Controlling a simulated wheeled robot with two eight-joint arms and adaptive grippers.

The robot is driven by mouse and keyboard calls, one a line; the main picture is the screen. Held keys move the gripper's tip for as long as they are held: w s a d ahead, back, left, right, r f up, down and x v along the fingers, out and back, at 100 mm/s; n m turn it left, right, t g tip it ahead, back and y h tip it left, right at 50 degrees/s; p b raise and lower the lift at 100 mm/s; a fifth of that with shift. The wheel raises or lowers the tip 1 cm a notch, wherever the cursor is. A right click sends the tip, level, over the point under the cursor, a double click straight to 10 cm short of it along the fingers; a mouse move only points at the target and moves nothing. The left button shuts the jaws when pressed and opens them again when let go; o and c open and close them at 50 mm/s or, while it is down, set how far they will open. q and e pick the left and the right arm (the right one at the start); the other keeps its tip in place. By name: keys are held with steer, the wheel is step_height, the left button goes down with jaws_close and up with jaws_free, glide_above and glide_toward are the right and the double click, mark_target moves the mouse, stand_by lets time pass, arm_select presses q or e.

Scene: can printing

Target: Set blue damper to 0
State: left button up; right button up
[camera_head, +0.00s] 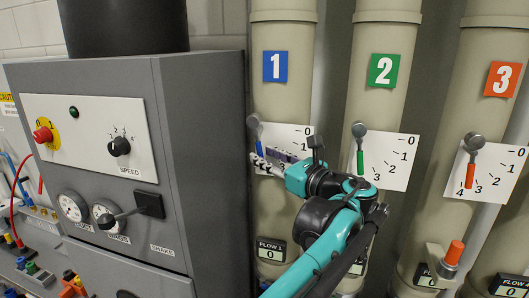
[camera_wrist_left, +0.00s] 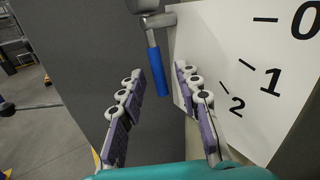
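The blue damper lever (camera_head: 259,146) hangs nearly straight down from its grey pivot on the pipe marked 1. Its white scale plate (camera_head: 297,131) shows 0 at upper right, and the lever points down, far from the 0. My left gripper (camera_head: 268,160) is in front of the plate, at the lever's lower end, and partly hides the plate. In the left wrist view the blue handle (camera_wrist_left: 158,73) shows between and beyond the two open fingers (camera_wrist_left: 159,88); I see no clear contact. My right gripper is not in view.
A grey control cabinet (camera_head: 172,90) stands close at left of the lever. At right are the green lever (camera_head: 360,162) on pipe 2 and the red lever (camera_head: 470,176) on pipe 3. An orange-topped valve (camera_head: 454,252) is low at right.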

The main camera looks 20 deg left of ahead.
arm_select(q)
steer(key=shift+w+a, duration=0.2)
steer(key=shift+a, duration=0.2)
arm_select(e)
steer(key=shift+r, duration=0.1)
arm_select(q)
jaws_close()
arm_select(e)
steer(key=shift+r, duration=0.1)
